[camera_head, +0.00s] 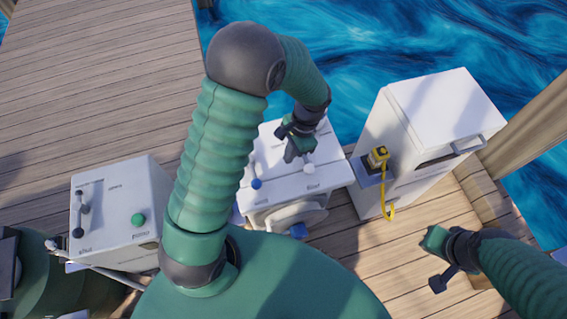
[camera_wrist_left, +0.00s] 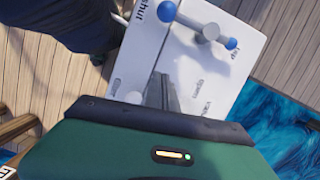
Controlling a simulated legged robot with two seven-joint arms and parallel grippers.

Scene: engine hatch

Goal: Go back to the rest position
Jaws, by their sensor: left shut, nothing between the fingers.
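My left gripper (camera_head: 291,155) is shut and empty, pointing down over the white box (camera_head: 325,172) in the middle of the head view. In the left wrist view its fingers (camera_wrist_left: 162,92) show as a narrow grey pair in front of the white panel (camera_wrist_left: 205,70). I cannot tell whether they touch it.
A white cabinet (camera_head: 445,105) with a yellow-handled item (camera_head: 378,157) on its side stands to the right. A control box (camera_head: 118,210) with a green button (camera_head: 137,220) stands at the left. The wooden deck (camera_head: 100,90) is bare at upper left; water lies beyond.

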